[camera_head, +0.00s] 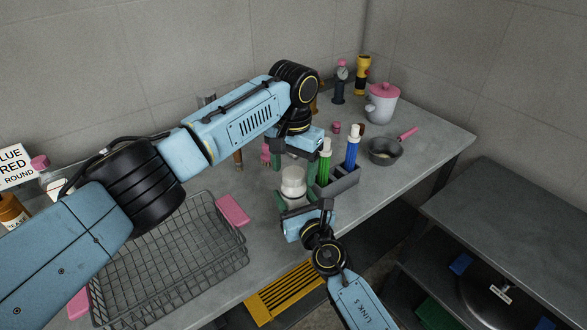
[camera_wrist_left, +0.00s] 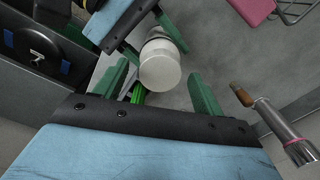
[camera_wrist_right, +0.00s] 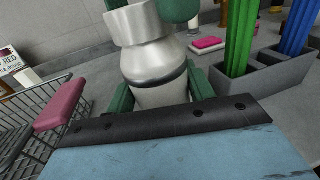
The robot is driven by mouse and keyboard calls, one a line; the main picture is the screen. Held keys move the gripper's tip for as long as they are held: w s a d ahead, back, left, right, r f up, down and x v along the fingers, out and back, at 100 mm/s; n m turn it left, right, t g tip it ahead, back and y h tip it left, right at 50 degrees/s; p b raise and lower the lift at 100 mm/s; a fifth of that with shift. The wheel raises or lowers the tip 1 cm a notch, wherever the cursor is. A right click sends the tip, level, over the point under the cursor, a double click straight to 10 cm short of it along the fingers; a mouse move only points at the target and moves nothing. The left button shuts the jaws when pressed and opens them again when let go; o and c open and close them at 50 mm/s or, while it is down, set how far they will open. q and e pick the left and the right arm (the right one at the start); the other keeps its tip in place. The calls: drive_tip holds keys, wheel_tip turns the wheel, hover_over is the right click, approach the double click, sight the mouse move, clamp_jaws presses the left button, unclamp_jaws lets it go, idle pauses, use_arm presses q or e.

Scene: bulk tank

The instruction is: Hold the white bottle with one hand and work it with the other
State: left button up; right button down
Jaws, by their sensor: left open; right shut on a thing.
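The white bottle (camera_head: 293,183) stands upright near the middle of the table, its round white cap on top. My right gripper (camera_head: 300,202) comes from the front and is shut on the bottle's body; in the right wrist view its green fingers sit on both sides of the bottle (camera_wrist_right: 160,75). My left gripper (camera_head: 292,150) is above and just behind the bottle, pointing down, fingers open. In the left wrist view the bottle's cap (camera_wrist_left: 160,66) shows between and beyond the open green fingers (camera_wrist_left: 163,88). The left fingers look apart from the cap.
A wire basket (camera_head: 165,262) with pink grips is at left. A saucepan (camera_head: 384,151) and a pink-lidded pot (camera_head: 382,103) stand farther right. The table's front edge is near.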

use_arm(q)
wheel_tip(320, 180, up, 11)
drive_tip(key=shift+r, duration=0.15)
use_arm(e)
drive_tip(key=shift+c, duration=2.4)
unclamp_jaws()
drive_tip(key=shift+s+d, duration=0.2)
drive_tip(key=shift+s, duration=0.25)
use_arm(q)
drive_tip(key=shift+r+p, duration=0.95)
drive_tip(key=shift+p, duration=0.05)
use_arm(e)
drive_tip(key=v, duration=1.2)
drive_tip(key=shift+s, duration=0.2)
